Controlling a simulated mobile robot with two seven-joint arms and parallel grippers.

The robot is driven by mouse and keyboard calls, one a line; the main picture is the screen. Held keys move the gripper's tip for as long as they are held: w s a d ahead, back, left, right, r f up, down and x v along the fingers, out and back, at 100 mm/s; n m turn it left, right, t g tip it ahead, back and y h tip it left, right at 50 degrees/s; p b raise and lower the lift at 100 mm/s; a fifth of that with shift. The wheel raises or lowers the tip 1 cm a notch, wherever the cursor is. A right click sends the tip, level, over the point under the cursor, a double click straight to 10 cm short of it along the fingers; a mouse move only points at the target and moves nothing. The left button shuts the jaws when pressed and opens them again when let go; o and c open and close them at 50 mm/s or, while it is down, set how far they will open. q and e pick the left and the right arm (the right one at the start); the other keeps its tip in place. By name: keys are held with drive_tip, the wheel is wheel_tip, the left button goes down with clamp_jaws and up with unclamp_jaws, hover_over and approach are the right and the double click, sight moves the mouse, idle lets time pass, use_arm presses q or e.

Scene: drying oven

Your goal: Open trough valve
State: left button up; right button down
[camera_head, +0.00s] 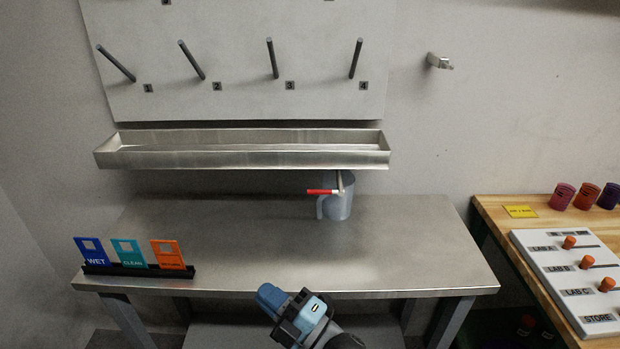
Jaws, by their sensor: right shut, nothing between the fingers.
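The long metal trough (240,158) is fixed to the wall below the peg board. A short spout with a valve (340,183) hangs under its right end. The valve's red lever (322,192) lies level and points left, across the spout. A translucent jug (336,208) stands on the bench behind and below the lever, its handle to the left. My right gripper (285,305) is at the bottom middle, in front of the bench edge, shut and empty, well away from the lever. Its fingertips are hard to make out. My left gripper is out of view.
The metal bench (270,250) is mostly clear. A black holder (140,271) with blue, teal and orange cards stands at its front left. Angled pegs (192,60) stick out above the trough. A wooden table (490,206) at right bears a white panel with orange knobs and several cups.

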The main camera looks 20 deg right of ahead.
drive_tip(key=w+a+r+n+g+y+p, duration=0.15)
drive_tip(key=a+r+n+g, duration=0.35)
drive_tip(key=n+g, duration=0.8)
drive_tip(key=a+r+n+g+y+p, duration=0.35)
drive_tip(key=r+n+g, duration=0.3)
drive_tip(key=n, duration=1.25)
use_arm(q)
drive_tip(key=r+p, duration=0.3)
drive_tip(key=p, duration=0.1)
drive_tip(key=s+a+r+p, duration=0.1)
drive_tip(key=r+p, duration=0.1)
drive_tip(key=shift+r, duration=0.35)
use_arm(e)
drive_tip(key=w+d+r+n+t+h, duration=0.1)
drive_tip(key=w+d+r+n+h, duration=0.5)
drive_tip(key=w+d+h, duration=0.3)
drive_tip(key=w+d+r+n+t+h, duration=0.2)
drive_tip(key=w+d+r+n+h, duration=0.4)
drive_tip(key=d, duration=0.8)
drive_tip(key=w+n+h, duration=0.2)
drive_tip(key=h, duration=0.2)
drive_tip(key=shift+w+d, duration=0.35)
drive_tip(key=shift+w, duration=0.05)
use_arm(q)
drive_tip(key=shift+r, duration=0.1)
